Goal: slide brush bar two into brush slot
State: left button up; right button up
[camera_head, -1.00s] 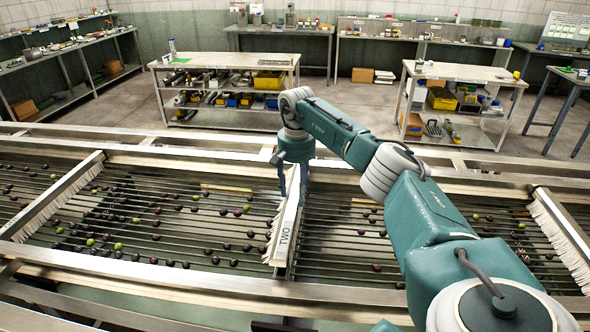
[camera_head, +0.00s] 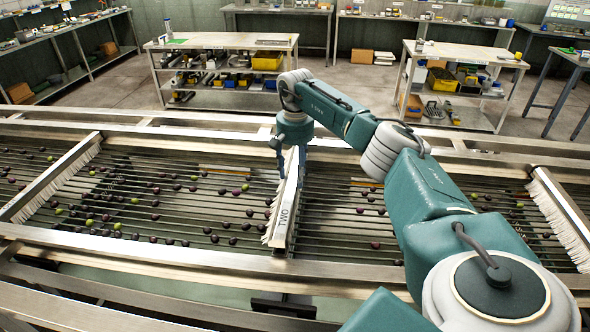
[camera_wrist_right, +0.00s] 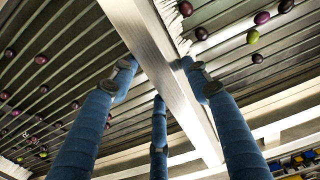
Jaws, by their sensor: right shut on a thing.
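Brush bar two (camera_head: 283,218), a long pale metal bar marked TWO with white bristles along its left side, lies lengthwise across the roller bed. Its near end is close to the front rail (camera_head: 180,252). My right gripper (camera_head: 291,165) is shut on the bar toward its far part. In the right wrist view its blue fingers (camera_wrist_right: 158,82) straddle the bar (camera_wrist_right: 150,40), with fingertips against both sides. I cannot make out the brush slot, or whether the bar is seated in it. My left gripper is out of view.
Other brush bars stand to the left (camera_head: 50,180) and right (camera_head: 560,218). Dark and green olives (camera_head: 160,215) are scattered over the rollers. Wheeled work tables (camera_head: 225,42) and shelves stand behind the machine, with open floor between.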

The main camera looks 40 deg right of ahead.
aim_at(295, 174)
jog(key=shift+w+f+b, duration=0.1)
jog(key=shift+f+b, duration=0.75)
jog(key=shift+f, duration=0.9)
jog(key=shift+f+b, duration=0.8)
jog(key=shift+f, duration=0.5)
jog(key=o, duration=1.7)
jog(key=shift+c, duration=0.2)
notch_tip(295, 174, up, 12)
jog(key=shift+r, duration=0.1)
